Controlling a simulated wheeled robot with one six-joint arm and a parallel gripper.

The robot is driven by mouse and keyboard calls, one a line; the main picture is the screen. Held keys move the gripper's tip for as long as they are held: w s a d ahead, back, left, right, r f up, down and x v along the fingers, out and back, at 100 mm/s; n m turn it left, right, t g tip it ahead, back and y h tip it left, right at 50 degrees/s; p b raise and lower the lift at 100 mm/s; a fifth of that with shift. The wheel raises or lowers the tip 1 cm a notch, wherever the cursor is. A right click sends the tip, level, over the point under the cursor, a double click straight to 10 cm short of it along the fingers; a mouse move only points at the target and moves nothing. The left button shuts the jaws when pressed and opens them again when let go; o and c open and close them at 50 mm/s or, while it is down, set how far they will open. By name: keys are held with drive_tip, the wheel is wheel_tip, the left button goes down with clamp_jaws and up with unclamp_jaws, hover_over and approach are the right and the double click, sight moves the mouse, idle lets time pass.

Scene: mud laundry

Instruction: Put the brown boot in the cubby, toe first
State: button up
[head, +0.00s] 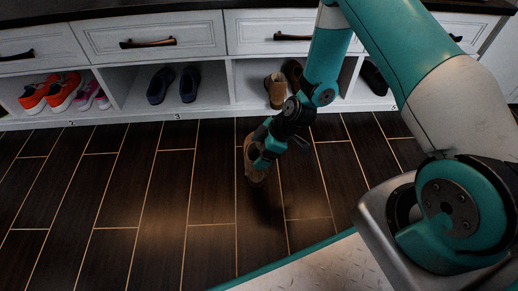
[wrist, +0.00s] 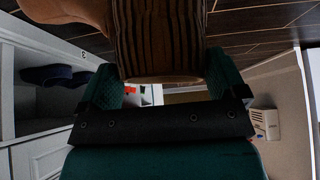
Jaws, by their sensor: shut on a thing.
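The brown boot (head: 255,172) hangs from my gripper (head: 263,148) above the dark floor, in front of the cubbies in the head view. In the wrist view the boot's ribbed shaft (wrist: 160,38) is between my two fingers (wrist: 164,84), with smooth brown leather reaching to the upper left. My gripper is shut on the boot. A cubby (head: 240,100) behind the arm holds a tan-brown boot (head: 276,90) standing on its floor. A darker shoe or boot (head: 293,72) is beside it, partly hidden by my arm.
Dark blue shoes (head: 175,85) stand in the cubby left of that one. Orange shoes (head: 50,92) and pink shoes (head: 92,96) fill the far-left cubby. A black shoe (head: 374,77) is in a cubby to the right. The floor (head: 150,220) in front is clear.

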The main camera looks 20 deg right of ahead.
wheel_tip(320, 180, down, 8)
drive_tip(key=b, duration=0.5)
drive_tip(key=shift+r, duration=0.1)
drive_tip(key=o, duration=1.1)
